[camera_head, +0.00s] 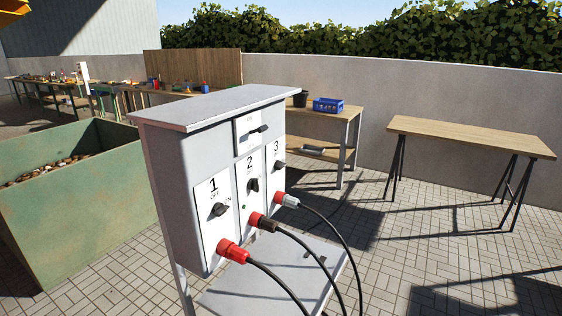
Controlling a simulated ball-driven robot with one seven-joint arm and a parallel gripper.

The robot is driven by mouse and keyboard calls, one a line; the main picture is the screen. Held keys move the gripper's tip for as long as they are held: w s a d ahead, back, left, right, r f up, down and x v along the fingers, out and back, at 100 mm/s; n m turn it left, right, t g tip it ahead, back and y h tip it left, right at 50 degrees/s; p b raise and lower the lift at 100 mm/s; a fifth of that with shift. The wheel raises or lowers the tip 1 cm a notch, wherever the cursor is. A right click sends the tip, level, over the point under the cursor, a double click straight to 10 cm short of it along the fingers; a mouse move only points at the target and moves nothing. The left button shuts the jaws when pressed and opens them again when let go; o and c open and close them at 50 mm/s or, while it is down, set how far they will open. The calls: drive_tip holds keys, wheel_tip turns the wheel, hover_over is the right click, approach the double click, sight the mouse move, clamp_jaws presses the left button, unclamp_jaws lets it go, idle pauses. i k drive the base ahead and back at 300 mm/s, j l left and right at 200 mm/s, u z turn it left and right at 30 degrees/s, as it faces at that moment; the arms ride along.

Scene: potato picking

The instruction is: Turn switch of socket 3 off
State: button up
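A grey power box (160,185) stands on legs in the middle of the head camera view, with a numbered front of three white panels. Socket 3's switch (280,165) is a small dark knob below the number 3, on the right panel. Its exact position is too small to read. A grey plug (291,201) sits in the red socket under it. Switch 2 (253,185) and switch 1 (219,210) are dark knobs to its left. A dark lever (258,130) is on the upper panel. My gripper is not in view.
Black cables (335,232) hang from the sockets in front of the box, over its lower grey shelf (285,285). A green bin (75,200) stands left. A wooden table (470,137) stands right, and a workbench with a blue crate (328,105) behind. Paved floor is clear at right.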

sight(279, 165)
drive_tip(key=i+l, duration=0.3)
drive_tip(key=i+l+z, duration=0.1)
drive_tip(key=i+l, duration=0.2)
drive_tip(key=i, duration=0.25)
drive_tip(key=i+l, duration=0.25)
drive_tip(key=i, duration=0.2)
drive_tip(key=i+l+z, duration=0.1)
drive_tip(key=i+l, duration=0.4)
drive_tip(key=i, duration=0.35)
drive_tip(key=z, duration=0.05)
